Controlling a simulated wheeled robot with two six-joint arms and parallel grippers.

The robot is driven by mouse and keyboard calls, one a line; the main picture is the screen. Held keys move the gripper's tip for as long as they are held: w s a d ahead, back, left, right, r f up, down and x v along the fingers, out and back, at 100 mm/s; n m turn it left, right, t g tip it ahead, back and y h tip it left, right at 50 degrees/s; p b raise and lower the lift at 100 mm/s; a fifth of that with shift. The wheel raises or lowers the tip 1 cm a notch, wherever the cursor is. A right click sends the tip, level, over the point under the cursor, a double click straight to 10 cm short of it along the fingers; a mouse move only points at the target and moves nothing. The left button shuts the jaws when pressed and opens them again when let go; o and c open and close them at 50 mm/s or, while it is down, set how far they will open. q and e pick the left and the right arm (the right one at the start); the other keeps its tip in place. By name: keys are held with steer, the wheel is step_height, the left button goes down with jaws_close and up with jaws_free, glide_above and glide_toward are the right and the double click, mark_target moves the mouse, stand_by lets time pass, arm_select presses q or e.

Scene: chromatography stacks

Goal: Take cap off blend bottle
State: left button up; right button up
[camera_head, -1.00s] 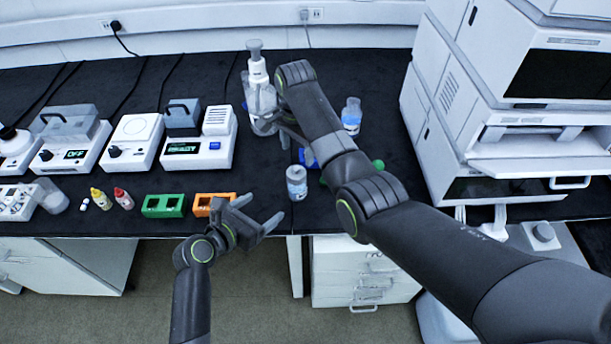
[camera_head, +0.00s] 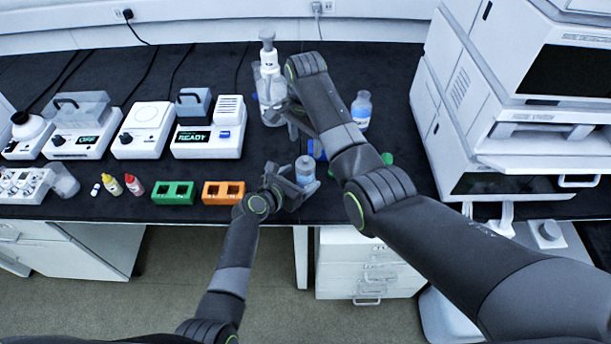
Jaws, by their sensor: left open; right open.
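Another blue-labelled bottle (camera_head: 361,110) stands behind my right arm. Blue and green items are partly hidden by that arm. A green rack (camera_head: 173,193) and an orange rack (camera_head: 223,192) lie left of my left gripper. A device reading READY (camera_head: 207,140) stands behind them. White instrument stacks (camera_head: 470,110) fill the right.

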mark_target(307, 160)
arm_select(q)
steer(key=shift+x, duration=1.6)
steer(key=c, duration=1.5)
arm_select(e)
steer(key=shift+c, duration=0.7)
steer(key=n, duration=0.3)
steer(key=n+y, duration=0.1)
steer(key=shift+s+d+r+n+t, duration=0.15)
steer(key=shift+d+r+n+t, duration=0.15)
steer(key=shift+d, duration=0.05)
steer(key=s+d+r+n+t+y, duration=0.2)
steer(key=s+d+r+n+y, duration=0.1)
steer(key=n, duration=1.2)
steer(key=x, duration=1.2)
steer(key=shift+w+d, duration=0.2)
steer(key=shift+d, duration=0.15)
